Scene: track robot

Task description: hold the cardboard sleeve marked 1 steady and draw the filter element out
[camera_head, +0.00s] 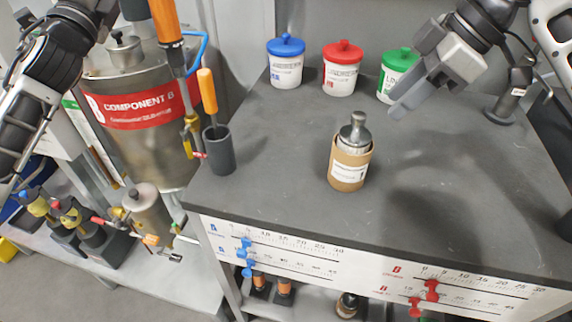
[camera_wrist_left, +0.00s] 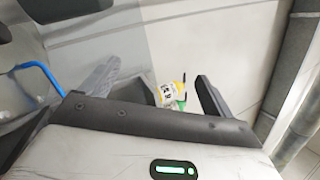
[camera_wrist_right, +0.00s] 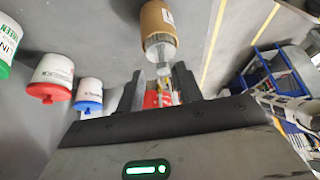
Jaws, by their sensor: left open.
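The brown cardboard sleeve (camera_head: 347,180) with a white label stands upright on the grey worktop; its marking is too small to read. The metallic filter element (camera_head: 354,138) sits in it, its top and knob showing above the rim. My right gripper (camera_head: 397,112) is in the air above and right of the sleeve, apart from it. In the right wrist view its fingers (camera_wrist_right: 160,88) are parted, with the sleeve (camera_wrist_right: 155,17) and element (camera_wrist_right: 160,45) beyond them. My left gripper (camera_wrist_left: 155,85) is open and empty in the left wrist view, away from the sleeve.
Blue-lidded (camera_head: 286,62), red-lidded (camera_head: 341,68) and green-lidded (camera_head: 397,75) jars stand along the back. A dark cup (camera_head: 219,150) holding an orange-handled tool is at the left edge. A large Component B tank (camera_head: 140,112) stands left of the worktop.

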